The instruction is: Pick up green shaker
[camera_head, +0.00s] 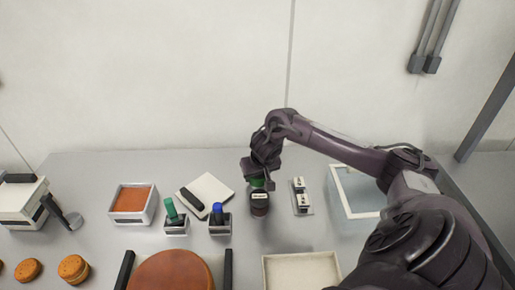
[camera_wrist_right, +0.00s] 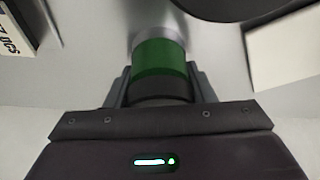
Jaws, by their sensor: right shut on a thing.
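My right gripper (camera_head: 258,182) is shut on a green shaker. In the right wrist view the shaker (camera_wrist_right: 160,58) is a green cylinder between the fingers, with a dark band at the gripper side and a silvery far end. In the head view only a little green shows (camera_head: 257,184), mostly hidden by the gripper and a dark labelled jar (camera_head: 260,204) in front. Whether the shaker touches the table is unclear. Another green-topped item (camera_head: 171,207) stands tilted in a small holder on the left. My left gripper is not in view.
A blue-topped item (camera_head: 217,210) stands in a holder near a white board (camera_head: 207,187). Small white blocks (camera_head: 300,194) and a clear bin (camera_head: 347,205) lie right. A pale tray (camera_head: 300,256) is in front. An orange-filled tray (camera_head: 131,219) stands left. Bare table lies behind.

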